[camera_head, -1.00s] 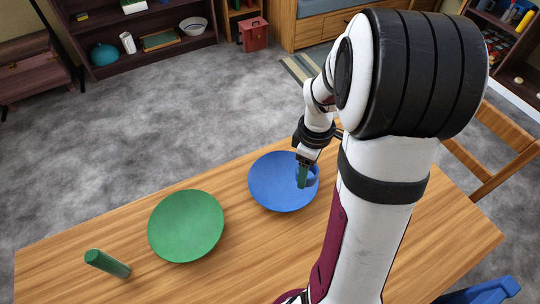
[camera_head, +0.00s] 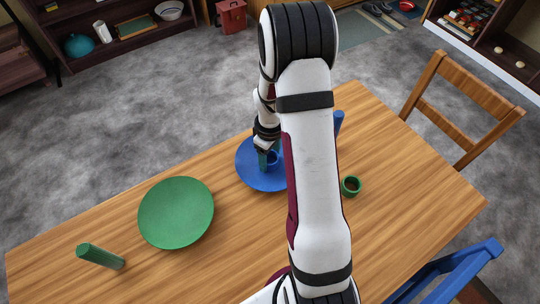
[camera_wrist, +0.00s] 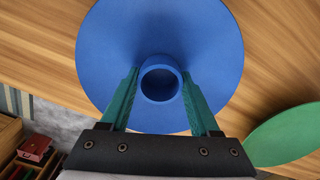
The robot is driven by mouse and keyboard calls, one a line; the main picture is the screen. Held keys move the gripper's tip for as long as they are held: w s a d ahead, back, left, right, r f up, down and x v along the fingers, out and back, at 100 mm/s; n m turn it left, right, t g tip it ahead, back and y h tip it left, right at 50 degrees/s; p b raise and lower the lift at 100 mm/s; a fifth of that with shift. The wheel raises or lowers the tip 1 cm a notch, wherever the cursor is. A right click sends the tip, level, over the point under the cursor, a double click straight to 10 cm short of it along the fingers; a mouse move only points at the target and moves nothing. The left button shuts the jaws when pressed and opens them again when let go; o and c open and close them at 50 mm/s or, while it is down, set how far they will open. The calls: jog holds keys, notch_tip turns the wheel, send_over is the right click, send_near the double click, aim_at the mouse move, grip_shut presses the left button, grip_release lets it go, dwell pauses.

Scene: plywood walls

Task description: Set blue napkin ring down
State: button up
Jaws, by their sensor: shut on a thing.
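The blue napkin ring (camera_wrist: 160,78) is held between the two green fingers of my gripper (camera_wrist: 160,90), one on each side of it. My arm hides the plate's right edge. I cannot tell whether the ring touches the plate.
A green plate (camera_head: 176,212) and a lying green cylinder (camera_head: 100,257) are on the wooden table (camera_head: 420,200) to the left. A small green cup-like thing (camera_head: 351,186) and a partly hidden blue object (camera_head: 338,122) are right of my arm. Chairs stand at the right.

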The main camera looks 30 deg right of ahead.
jog(key=shift+f, duration=0.1)
jog(key=o, duration=1.4)
notch_tip(320, 180, up, 11)
jog(key=s+a+r+m, duration=0.5)
jog(key=s+a+r, duration=0.4)
jog(key=a, duration=0.1)
jog(key=s+a+m, duration=0.1)
jog(key=s+a, duration=0.1)
jog(key=s, duration=0.2)
jog(key=s+a+m+y, duration=0.1)
jog(key=s+a+m, duration=0.1)
jog(key=s+a, duration=0.1)
jog(key=s+a+r+m, duration=0.1)
jog(key=s+a+m, duration=0.1)
jog(key=s, duration=0.3)
jog(key=shift+s+a+y, duration=0.1)
jog(key=shift+a+y, duration=0.1)
jog(key=shift+y, duration=0.2)
